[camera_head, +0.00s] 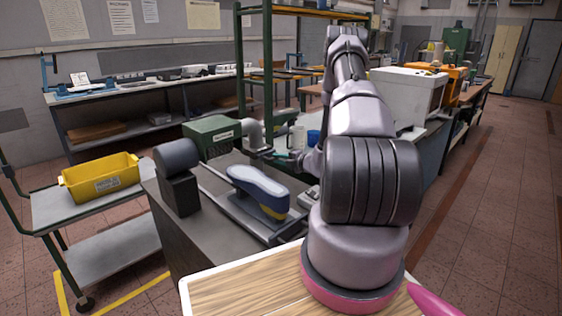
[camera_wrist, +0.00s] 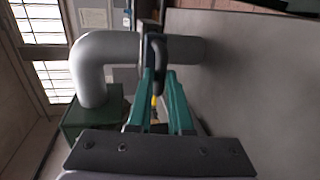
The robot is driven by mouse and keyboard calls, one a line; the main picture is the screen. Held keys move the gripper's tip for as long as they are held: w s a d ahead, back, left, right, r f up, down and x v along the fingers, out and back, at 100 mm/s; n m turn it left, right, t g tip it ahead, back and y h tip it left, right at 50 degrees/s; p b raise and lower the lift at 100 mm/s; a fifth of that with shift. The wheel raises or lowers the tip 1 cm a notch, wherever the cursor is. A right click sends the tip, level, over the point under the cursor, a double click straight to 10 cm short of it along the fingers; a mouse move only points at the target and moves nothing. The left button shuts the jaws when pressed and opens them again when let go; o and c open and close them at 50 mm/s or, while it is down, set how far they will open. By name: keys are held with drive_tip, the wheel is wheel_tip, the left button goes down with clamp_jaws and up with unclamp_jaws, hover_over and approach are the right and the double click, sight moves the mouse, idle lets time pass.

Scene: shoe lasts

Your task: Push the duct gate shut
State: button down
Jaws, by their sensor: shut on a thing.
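A grey duct elbow (camera_head: 253,132) comes out of a green machine housing (camera_head: 212,136) on the bench, left of my arm. The elbow (camera_wrist: 95,62) is close up in the wrist view. The duct gate's dark rounded handle (camera_wrist: 158,62) crosses the duct there, between the teal fingers of my gripper (camera_wrist: 155,78). My gripper is shut on this handle. In the head view my gripper (camera_head: 284,155) shows only as a bit of teal beside the duct's lower end. The gate plate is mostly hidden by the fingers, so its position is unclear.
A blue and white shoe last (camera_head: 260,188) lies on a machine bed in front of the duct. A yellow bin (camera_head: 100,178) sits on a cart at left.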

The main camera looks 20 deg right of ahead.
drive_tip(key=shift+w+a, duration=0.2)
drive_tip(key=shift+w, duration=0.45)
drive_tip(key=c, duration=0.8)
unclamp_jaws()
drive_tip(key=shift+c, duration=0.2)
drive_tip(key=v, duration=1)
drive_tip(key=shift+s, duration=0.35)
drive_tip(key=shift+d, duration=0.1)
